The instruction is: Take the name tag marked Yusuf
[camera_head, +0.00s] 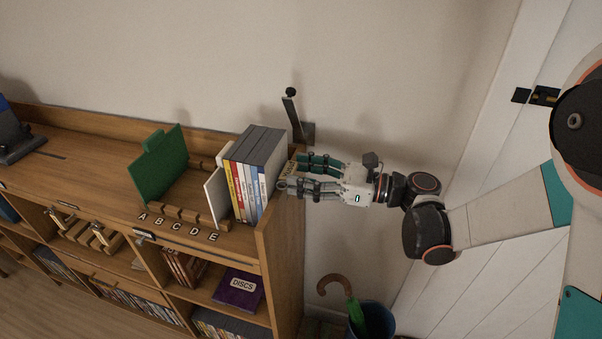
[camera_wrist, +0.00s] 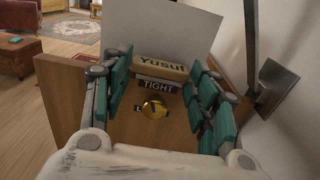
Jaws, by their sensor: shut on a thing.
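The name tag marked Yusuf (camera_wrist: 160,67) is a small tan block with dark letters on its face. It sits between the fingers of my gripper (camera_wrist: 161,76) in the wrist view, its lettering facing the camera. My gripper (camera_head: 300,174) is shut on it at the right end of the wooden shelf unit (camera_head: 281,240), beside the row of cases. In the head view the tag is small and partly hidden by the fingers. I cannot tell whether it still touches the unit.
A TIGHT label (camera_wrist: 158,86) and a brass knob (camera_wrist: 154,109) are on the wooden end panel below the tag. Dark cases (camera_head: 262,150) stand left of my gripper. A bucket (camera_head: 378,322) with an umbrella stands below.

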